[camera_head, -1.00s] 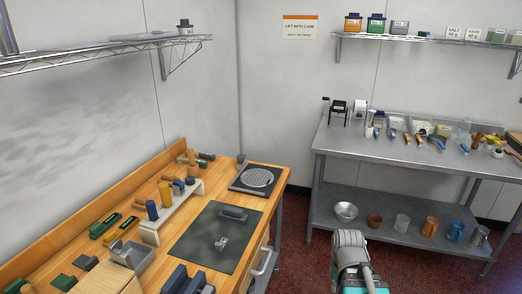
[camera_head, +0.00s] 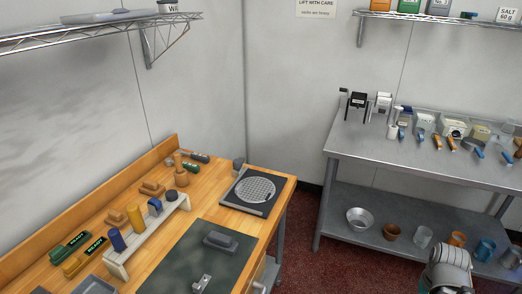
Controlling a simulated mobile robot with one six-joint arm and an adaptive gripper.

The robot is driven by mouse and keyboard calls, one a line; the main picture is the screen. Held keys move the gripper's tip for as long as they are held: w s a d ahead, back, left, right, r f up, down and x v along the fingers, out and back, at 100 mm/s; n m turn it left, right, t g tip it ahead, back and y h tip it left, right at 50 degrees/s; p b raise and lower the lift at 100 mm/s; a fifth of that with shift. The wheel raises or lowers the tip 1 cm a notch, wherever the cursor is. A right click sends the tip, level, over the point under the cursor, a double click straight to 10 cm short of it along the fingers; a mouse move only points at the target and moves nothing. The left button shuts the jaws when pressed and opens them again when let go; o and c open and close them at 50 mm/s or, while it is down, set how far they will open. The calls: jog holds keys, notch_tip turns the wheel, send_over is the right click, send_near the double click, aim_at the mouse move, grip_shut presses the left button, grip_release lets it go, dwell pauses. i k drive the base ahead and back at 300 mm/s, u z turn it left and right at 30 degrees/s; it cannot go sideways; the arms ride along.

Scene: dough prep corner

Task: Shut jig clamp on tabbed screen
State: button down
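A dark square jig plate (camera_head: 264,210) lies on the wooden bench near its far right end. A round, pale, perforated screen (camera_head: 256,188) lies flat on it; its tab is too small to make out. A small dark upright piece (camera_head: 238,164) stands at the jig's far left corner. I cannot tell whether it is the clamp, or whether the clamp is open or shut. Part of my arm shows at the bottom right, away from the bench. My gripper is not in view.
The wooden bench (camera_head: 212,212) also holds a dark green mat (camera_head: 190,262) with a grey block (camera_head: 220,240), a white rack (camera_head: 118,262) with cylinders, and several tools. A steel table (camera_head: 420,160) with utensils stands at the right. Red floor lies between.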

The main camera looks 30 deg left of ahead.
aim_at(237, 163)
jog(key=z, duration=0.05)
jog(key=i, duration=0.75)
jog(key=u, duration=0.45)
jog(key=i, duration=0.6)
jog(key=u, duration=0.8)
jog(key=i, duration=0.35)
jog(key=u, duration=0.2)
jog(key=k, duration=0.9)
jog(key=u, duration=0.15)
jog(key=i, duration=0.45)
